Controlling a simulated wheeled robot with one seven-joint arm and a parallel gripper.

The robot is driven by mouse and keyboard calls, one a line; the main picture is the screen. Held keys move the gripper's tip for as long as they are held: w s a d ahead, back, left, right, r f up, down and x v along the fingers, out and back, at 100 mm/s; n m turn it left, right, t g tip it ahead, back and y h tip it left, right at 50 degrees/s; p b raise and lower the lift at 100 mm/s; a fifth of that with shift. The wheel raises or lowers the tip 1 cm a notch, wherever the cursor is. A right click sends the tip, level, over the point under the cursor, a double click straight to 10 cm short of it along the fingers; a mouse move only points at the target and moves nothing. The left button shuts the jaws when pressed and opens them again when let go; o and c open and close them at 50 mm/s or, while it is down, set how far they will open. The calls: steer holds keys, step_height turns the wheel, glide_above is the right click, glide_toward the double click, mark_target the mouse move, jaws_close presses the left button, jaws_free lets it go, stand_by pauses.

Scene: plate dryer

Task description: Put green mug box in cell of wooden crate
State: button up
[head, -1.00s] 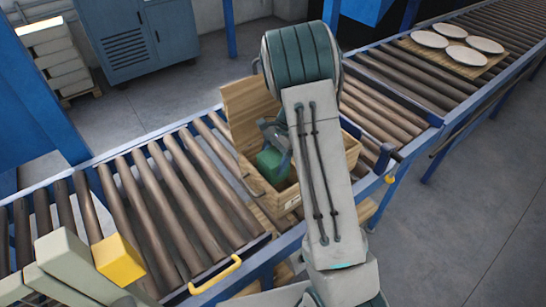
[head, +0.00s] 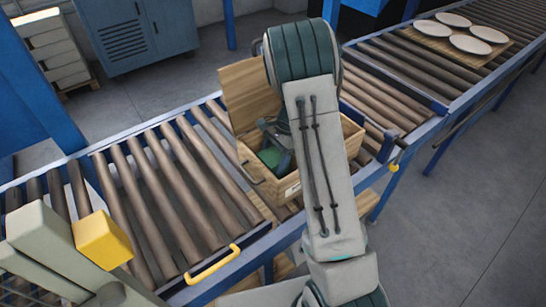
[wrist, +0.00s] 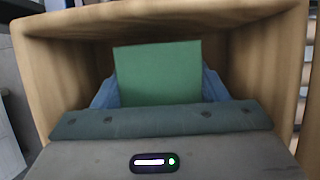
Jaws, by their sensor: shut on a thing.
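The wooden crate (head: 290,190) stands on the roller conveyor with its lid raised at the back. My gripper (head: 276,148) is down inside the crate's opening, partly hidden behind my arm. It is shut on the green mug box (head: 268,159). In the wrist view the green mug box (wrist: 158,73) sits between the blue finger parts, with the wooden crate's walls (wrist: 40,70) around it on both sides and at the far side. The cells are hidden, and I cannot tell whether the box touches the crate's bottom.
The roller conveyor (head: 165,190) runs past the crate on both sides. Several white plates (head: 470,44) lie on a wooden board (head: 432,43) at the far right. A yellow handle (head: 213,270) is at the conveyor's near edge. A blue cabinet (head: 138,33) stands behind.

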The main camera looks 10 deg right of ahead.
steer(key=o, duration=1.3)
steer(key=b+v, duration=0.1)
steer(key=v, duration=1.2)
steer(key=shift+d+r, duration=0.2)
steer(key=shift+r, duration=0.15)
steer(key=shift+r, duration=0.1)
steer(key=s+a+r+n+t+h, duration=0.1)
steer(key=s+a+r+n, duration=0.1)
steer(key=s+r+n, duration=0.3)
steer(key=s+a+r+n+t, duration=0.1)
steer(key=s+r, duration=0.1)
steer(key=s, duration=0.6)
steer(key=s+n+t+h, duration=0.1)
steer(key=s+n, duration=0.1)
steer(key=s, duration=0.2)
steer(key=s+a+n+t+h, duration=0.1)
steer(key=s+n, duration=0.2)
steer(key=s, duration=0.2)
steer(key=s+a+n+t+h, duration=0.1)
steer(key=s+n, duration=0.1)
steer(key=s, duration=0.2)
steer(key=shift+s+n, duration=0.2)
steer(key=shift+n, duration=0.1)
